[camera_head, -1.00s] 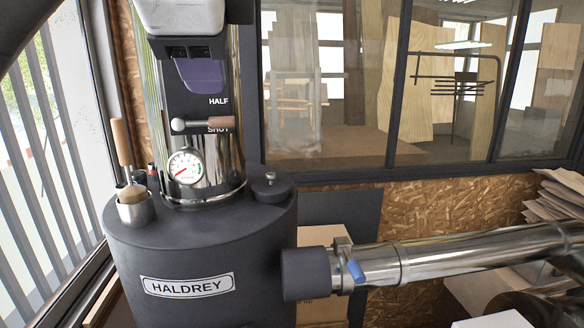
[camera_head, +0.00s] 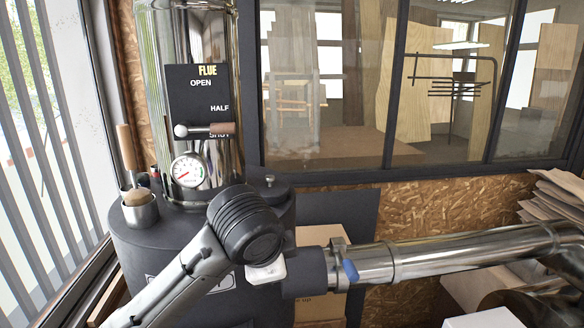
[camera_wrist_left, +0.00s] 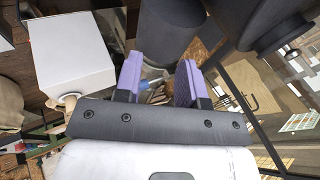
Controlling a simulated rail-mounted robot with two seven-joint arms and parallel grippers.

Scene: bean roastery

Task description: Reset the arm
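In the head view, part of my left arm crosses the lower middle, with a dark ribbed joint in front of the dark roaster drum (camera_head: 150,240). My left gripper is not visible there. In the left wrist view, the purple fingers of my left gripper (camera_wrist_left: 159,68) stand apart with nothing held between them. The wooden-handled flue lever (camera_head: 205,130) lies roughly level between the HALF and SHUT marks on its black plate (camera_head: 197,92), partly covering SHUT. My right gripper is in neither view.
A metal cup (camera_head: 140,207) with wooden-handled tools stands on the drum's left. A pressure gauge (camera_head: 188,170) faces forward. A white box (camera_wrist_left: 70,55) shows in the left wrist view.

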